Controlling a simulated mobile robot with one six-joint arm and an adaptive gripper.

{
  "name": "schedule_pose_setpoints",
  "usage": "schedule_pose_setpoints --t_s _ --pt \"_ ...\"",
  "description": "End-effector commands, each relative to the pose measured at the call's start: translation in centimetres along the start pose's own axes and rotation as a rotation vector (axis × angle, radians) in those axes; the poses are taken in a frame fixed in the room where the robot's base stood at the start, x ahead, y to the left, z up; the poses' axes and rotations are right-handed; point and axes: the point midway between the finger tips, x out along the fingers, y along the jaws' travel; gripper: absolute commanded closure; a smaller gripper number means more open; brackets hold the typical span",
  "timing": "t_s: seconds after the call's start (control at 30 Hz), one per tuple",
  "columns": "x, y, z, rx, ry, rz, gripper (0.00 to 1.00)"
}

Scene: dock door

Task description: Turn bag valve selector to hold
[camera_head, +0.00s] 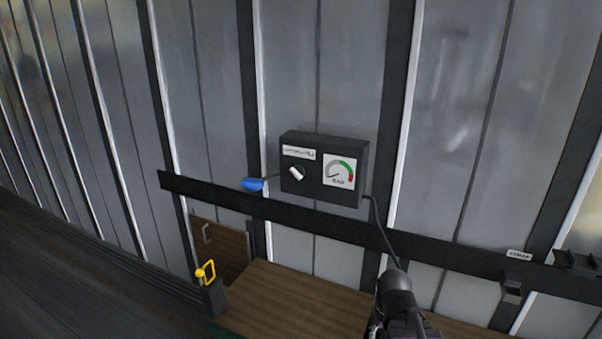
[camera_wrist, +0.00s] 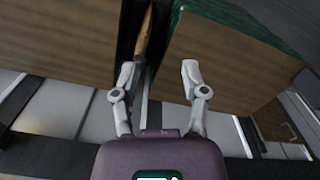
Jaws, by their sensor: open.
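The selector knob (camera_head: 296,173) is a small white-and-black dial on the front of a dark control box (camera_head: 320,143) on the ribbed wall in the head view. A white label is above the knob, but its text is too small to read. A gauge (camera_head: 339,173) with a green and red arc is to the right of the knob. My gripper (camera_wrist: 158,70) is open and empty in the wrist view, facing wooden surfaces. In the head view my arm is at the bottom, below and right of the box, apart from it. The fingers are not clear there.
A dark rail (camera_head: 330,224) runs along the wall below the box. A blue handle (camera_head: 253,184) sticks out left of the box. A wooden-topped block (camera_head: 290,300) stands below, with a yellow handle (camera_head: 205,272) at its left. A cable hangs from the box's right side.

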Motion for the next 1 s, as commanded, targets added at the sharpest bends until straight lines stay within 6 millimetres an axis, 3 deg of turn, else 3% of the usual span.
schedule_pose_setpoints --t_s 0.3,0.43,0.47,0.57,0.77,1.0 --pt "0.0 0.0 0.0 0.000 0.000 0.000 0.43" --pt "0.0 0.0 -0.1 -0.006 0.002 0.005 0.04" --pt "-0.1 -0.1 -0.3 -0.010 0.004 0.009 0.00" --pt "-0.3 -0.1 -1.0 -0.037 0.016 0.038 0.00" --pt "-1.3 -0.1 -4.4 -0.165 0.070 0.177 0.00" --pt "-4.7 -2.1 -11.6 -0.469 0.173 0.481 0.00"
